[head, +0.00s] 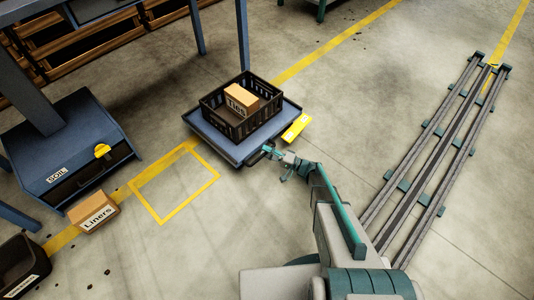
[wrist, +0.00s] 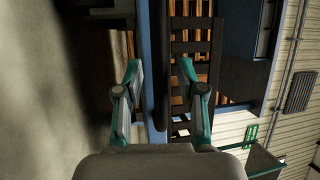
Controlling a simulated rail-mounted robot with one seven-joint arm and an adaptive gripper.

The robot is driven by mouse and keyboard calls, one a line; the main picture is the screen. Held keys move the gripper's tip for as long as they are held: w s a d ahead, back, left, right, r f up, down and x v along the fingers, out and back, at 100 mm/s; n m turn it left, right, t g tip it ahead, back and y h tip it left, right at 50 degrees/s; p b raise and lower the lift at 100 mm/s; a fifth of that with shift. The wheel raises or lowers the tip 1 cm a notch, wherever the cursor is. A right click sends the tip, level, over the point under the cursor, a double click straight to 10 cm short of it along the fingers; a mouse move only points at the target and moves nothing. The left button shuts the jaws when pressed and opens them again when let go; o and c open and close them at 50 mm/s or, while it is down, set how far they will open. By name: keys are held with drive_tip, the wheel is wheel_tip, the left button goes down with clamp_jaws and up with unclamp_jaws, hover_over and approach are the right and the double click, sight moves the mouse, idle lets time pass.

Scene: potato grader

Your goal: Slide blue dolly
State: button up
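The blue dolly (head: 208,136) stands on the floor, up and right of a yellow floor outline (head: 148,204). It bears a black crate (head: 240,128) with a cardboard box marked Ties (head: 241,99) inside. A small dark handle sits at the dolly's near right edge. My gripper (head: 272,153) is low beside that edge, at the handle. In the wrist view my gripper (wrist: 161,68) has its fingers apart, with a dark bar (wrist: 160,90) running between them. The fingers appear clear of the bar. The dolly's blue edge (wrist: 143,45) also shows there.
A blue bin marked SOIL (head: 75,165) with a yellow knob stands left. A box marked Liners (head: 93,211) and a black tote (head: 22,268) are lower left. A yellow plate (head: 296,127) is beside the dolly. Rails (head: 440,150) run at right. The outlined floor is clear.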

drive_tip(key=shift+c, duration=0.2)
clamp_jaws()
idle(0.3)
